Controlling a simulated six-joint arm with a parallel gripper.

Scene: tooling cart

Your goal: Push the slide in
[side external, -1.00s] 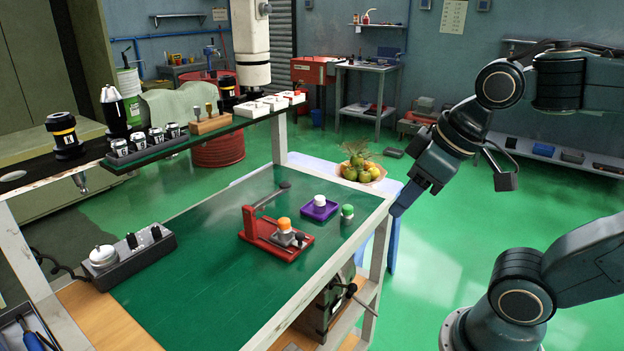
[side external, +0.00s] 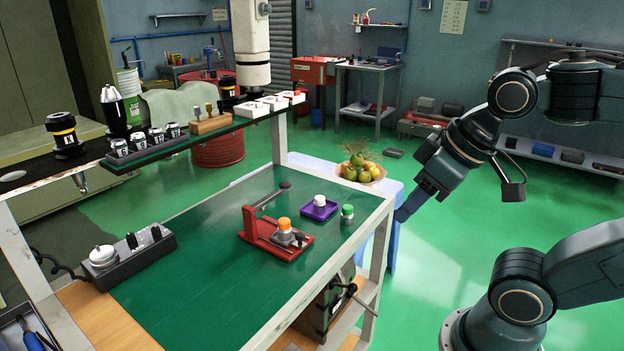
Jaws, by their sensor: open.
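A red fixture (side external: 262,240) with a raised dark lever arm (side external: 270,197) sits on the green cart top. On its base stands a grey part with an orange cap (side external: 284,224), and small dark parts lie beside it. I cannot tell for sure which piece is the slide; it may be a part of this fixture. My gripper (side external: 403,213) is open, pointing down and left, off the right edge of the cart and apart from the fixture. Its fingertips are small and hard to make out.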

